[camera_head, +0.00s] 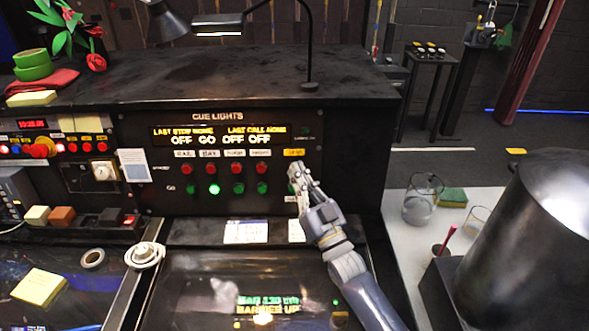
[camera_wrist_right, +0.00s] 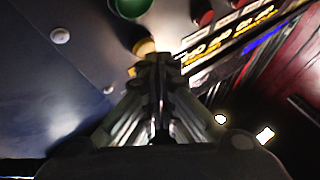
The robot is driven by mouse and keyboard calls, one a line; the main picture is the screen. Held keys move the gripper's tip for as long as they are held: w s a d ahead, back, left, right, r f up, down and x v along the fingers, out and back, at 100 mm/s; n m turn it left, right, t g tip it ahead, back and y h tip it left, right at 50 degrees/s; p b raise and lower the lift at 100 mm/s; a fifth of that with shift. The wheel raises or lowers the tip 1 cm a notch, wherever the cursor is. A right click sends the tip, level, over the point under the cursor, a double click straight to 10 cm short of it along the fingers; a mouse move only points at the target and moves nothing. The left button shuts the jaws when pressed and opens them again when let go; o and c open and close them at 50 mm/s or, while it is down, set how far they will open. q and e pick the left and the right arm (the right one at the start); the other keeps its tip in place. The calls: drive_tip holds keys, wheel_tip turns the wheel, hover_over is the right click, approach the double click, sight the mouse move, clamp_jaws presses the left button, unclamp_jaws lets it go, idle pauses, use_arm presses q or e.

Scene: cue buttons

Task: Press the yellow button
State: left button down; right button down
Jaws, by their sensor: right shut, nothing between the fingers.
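The black cue lights panel (camera_head: 150,190) stands upright ahead, with rows of red buttons (camera_head: 237,169) and green buttons (camera_head: 238,188). My right gripper (camera_head: 297,171) is at the panel's right column, under a lit yellow label (camera_head: 294,152). It covers part of that column in the head view. In the right wrist view, a yellow button (camera_wrist_right: 145,46) sits just past the tips of my right gripper (camera_wrist_right: 155,62), which is shut and empty. I cannot tell whether the tips touch it. A green button (camera_wrist_right: 130,6) is beside it. My left gripper is not in view.
A desk lamp (camera_head: 309,50) stands on the console top. Below the panel, a dark screen (camera_head: 200,300) slopes toward me. A white table (camera_head: 402,235) with glasses and a large metal cylinder (camera_head: 535,235) are at the right. Tape, sticky notes and switches are at the left.

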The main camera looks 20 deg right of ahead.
drive_tip(key=shift+w+d+f, duration=0.1)
drive_tip(key=shift+w, duration=0.3)
idle(0.4)
drive_tip(key=shift+s, duration=0.1)
drive_tip(key=shift+s+a+p, duration=0.25)
drive_tip(key=shift+s+p, duration=0.05)
drive_tip(key=shift+s, duration=0.45)
drive_tip(key=s+p, duration=0.1)
drive_tip(key=s+a+p, duration=0.1)
drive_tip(key=s, duration=0.1)
drive_tip(key=s+r, duration=0.1)
drive_tip(key=shift+s+a+p, duration=0.15)
drive_tip(key=shift+s+p, duration=0.2)
drive_tip(key=shift+p, duration=0.05)
idle(0.8)
